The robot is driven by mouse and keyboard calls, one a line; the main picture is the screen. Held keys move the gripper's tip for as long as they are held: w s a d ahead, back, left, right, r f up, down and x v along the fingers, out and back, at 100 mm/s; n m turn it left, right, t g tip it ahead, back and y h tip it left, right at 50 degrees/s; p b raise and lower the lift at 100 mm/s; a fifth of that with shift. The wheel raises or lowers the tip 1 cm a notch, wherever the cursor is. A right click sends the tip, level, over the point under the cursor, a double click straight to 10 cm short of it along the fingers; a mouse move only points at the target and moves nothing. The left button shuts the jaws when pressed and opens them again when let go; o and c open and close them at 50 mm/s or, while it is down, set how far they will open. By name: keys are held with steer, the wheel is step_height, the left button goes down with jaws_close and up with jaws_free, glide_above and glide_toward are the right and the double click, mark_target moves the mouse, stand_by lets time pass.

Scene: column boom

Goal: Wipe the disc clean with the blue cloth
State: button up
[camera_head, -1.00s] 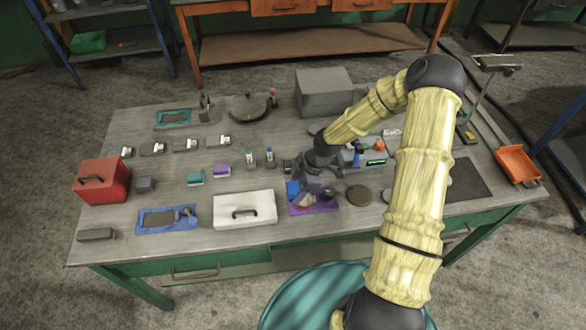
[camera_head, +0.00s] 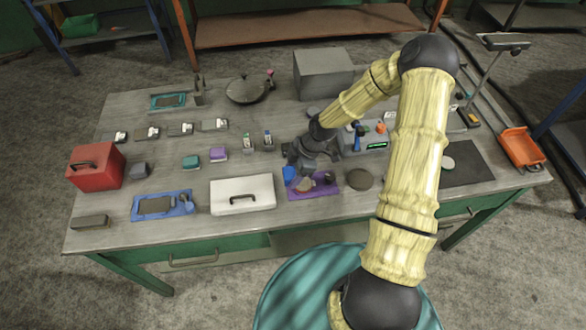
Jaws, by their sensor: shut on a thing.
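My gripper (camera_head: 303,172) points down over the left part of a purple mat (camera_head: 325,189) near the front of the table. It is shut on the blue cloth (camera_head: 290,174), which shows as a small bright blue patch at the left of the fingers. A small pale, pinkish round thing (camera_head: 305,186), perhaps the disc, lies on the mat just below the gripper. The fingers partly hide it, and I cannot tell whether the cloth touches it. A small dark round thing (camera_head: 328,177) stands at the mat's right side.
A white case (camera_head: 242,194) stands left of the mat, with a blue tray (camera_head: 162,205) beyond it. A brown round plate (camera_head: 360,179) lies just right. A grey box (camera_head: 323,74) stands behind. A red box (camera_head: 96,166) is far left. My arm hides part of the right side.

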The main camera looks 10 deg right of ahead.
mark_target(308, 184)
steer(key=f+b, duration=0.3)
steer(key=f, duration=0.1)
steer(key=shift+d+f, duration=0.1)
steer(key=shift+d, duration=0.25)
steer(key=shift+f+b, duration=0.3)
steer(key=shift+f, duration=0.35)
steer(key=shift+d+r+p, duration=0.25)
steer(key=shift+r+p, duration=0.1)
steer(key=shift+r, duration=0.05)
steer(key=shift+c, duration=0.4)
steer(key=shift+d+f, duration=0.2)
steer(key=shift+d, duration=0.15)
steer(key=shift+d+p, duration=0.45)
steer(key=shift+d, duration=1.9)
steer(key=shift+a, duration=0.1)
steer(key=shift+a+b, duration=0.6)
steer(key=shift+a, duration=2.2)
steer(key=shift+a+r, duration=0.25)
step_height(308, 184, up, 3)
steer(key=shift+d+r+p, duration=0.1)
steer(key=shift+p, duration=1.15)
steer(key=shift+r+p, duration=1.7)
steer(key=shift+r, duration=0.5)
